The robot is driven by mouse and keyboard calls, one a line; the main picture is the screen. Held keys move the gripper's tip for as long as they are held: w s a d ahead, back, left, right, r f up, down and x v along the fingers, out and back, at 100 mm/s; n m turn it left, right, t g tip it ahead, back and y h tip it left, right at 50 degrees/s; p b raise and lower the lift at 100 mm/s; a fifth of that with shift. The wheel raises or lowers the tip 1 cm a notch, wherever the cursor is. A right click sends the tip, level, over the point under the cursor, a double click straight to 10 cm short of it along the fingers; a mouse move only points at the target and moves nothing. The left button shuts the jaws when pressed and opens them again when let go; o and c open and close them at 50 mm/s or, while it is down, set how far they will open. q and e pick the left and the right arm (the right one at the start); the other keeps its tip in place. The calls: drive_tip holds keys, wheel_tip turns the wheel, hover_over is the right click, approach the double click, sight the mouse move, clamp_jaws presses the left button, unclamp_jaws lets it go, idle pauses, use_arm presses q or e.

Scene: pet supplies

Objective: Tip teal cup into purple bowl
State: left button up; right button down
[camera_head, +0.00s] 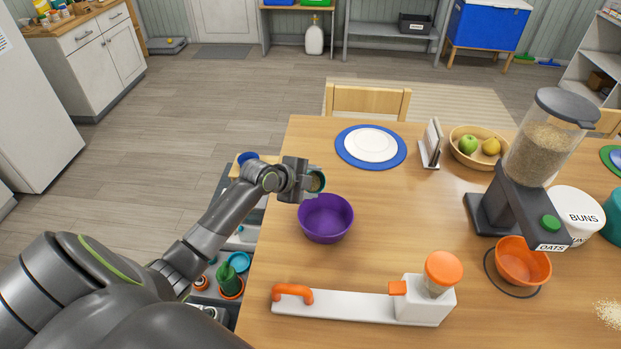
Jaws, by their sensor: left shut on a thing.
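The purple bowl (326,218) stands upright on the left part of the wooden table and looks empty. My left gripper (305,182) is shut on the teal cup (319,181), just above and behind the bowl's left rim. The cup is small in view and partly hidden by the gripper. Its teal rim faces right, and something tan shows inside it. Whether the cup touches the bowl cannot be told. My right gripper is not in view.
A white device with orange parts (350,305) lies along the table front. An oats dispenser (520,195) stands at right with an orange bowl (523,262) under it. A blue-rimmed plate (371,146) and fruit basket (462,158) sit behind. The table's middle is clear.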

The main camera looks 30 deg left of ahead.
sight(320, 190)
use_arm(q)
drive_tip(key=shift+s+d+f+m+y+b, duration=0.15)
drive_tip(key=shift+d+f+m+y+b, duration=0.1)
drive_tip(key=shift+f+m+y+b, duration=0.2)
drive_tip(key=shift+s+d+f+m+t+y+b, duration=0.1)
drive_tip(key=shift+d+f+m+t+y+b, duration=0.1)
drive_tip(key=shift+f+m+t+y+b, duration=0.35)
drive_tip(key=shift+r, duration=0.3)
drive_tip(key=shift+f, duration=0.15)
drive_tip(key=shift+s+d+f+t+y+b, duration=0.1)
drive_tip(key=shift+d+f+t+y+b, duration=0.2)
drive_tip(key=shift+b, duration=0.35)
drive_tip(key=shift+r, duration=0.1)
drive_tip(key=shift+a, duration=0.1)
drive_tip(key=shift+s+d+f+m+t+y+b, duration=0.1)
drive_tip(key=shift+d+f+m+t+y+b, duration=0.15)
drive_tip(key=shift+m+y, duration=0.2)
drive_tip(key=shift+r, duration=0.2)
